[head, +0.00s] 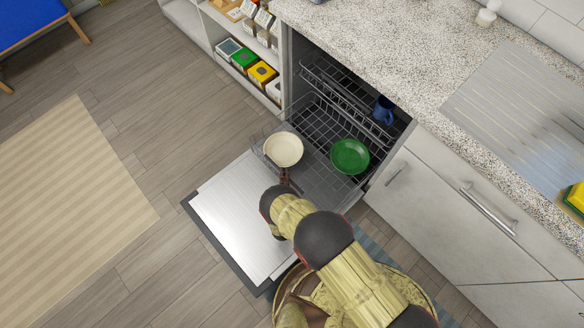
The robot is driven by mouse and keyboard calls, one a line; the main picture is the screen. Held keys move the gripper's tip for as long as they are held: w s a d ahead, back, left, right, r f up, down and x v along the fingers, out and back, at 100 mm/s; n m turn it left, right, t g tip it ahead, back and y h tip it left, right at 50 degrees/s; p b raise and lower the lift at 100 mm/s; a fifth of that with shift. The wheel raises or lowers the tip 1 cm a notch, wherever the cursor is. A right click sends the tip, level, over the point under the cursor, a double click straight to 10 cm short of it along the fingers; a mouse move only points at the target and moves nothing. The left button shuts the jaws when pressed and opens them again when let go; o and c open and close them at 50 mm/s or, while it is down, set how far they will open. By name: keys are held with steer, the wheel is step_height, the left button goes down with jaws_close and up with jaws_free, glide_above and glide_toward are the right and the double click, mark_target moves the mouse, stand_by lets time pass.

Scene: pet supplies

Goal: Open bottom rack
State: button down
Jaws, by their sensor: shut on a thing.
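The dishwasher stands open under the counter, its door (232,215) folded down flat. The wire bottom rack (316,160) is partly out over the door. A cream bowl (284,149) and a green bowl (350,156) sit in it. My gripper (287,178) is at the rack's front edge, just in front of the cream bowl, and is shut on the rack. My arm hides part of the rack's front and of the door, and the fingertips are small and hard to make out.
The upper rack (335,85) holds a blue mug (383,109) and is inside the dishwasher. Drawers with handles (487,208) are at the right. A shelf with boxes (244,58) is at the left. The floor left of the door is clear.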

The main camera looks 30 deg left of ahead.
steer(key=shift+s+a+f, duration=0.1)
steer(key=shift+s+a, duration=0.05)
steer(key=shift+s, duration=0.6)
steer(key=c, duration=2.1)
jaws_free()
steer(key=shift+c, duration=0.2)
steer(key=shift+a, duration=0.1)
steer(key=v, duration=1.2)
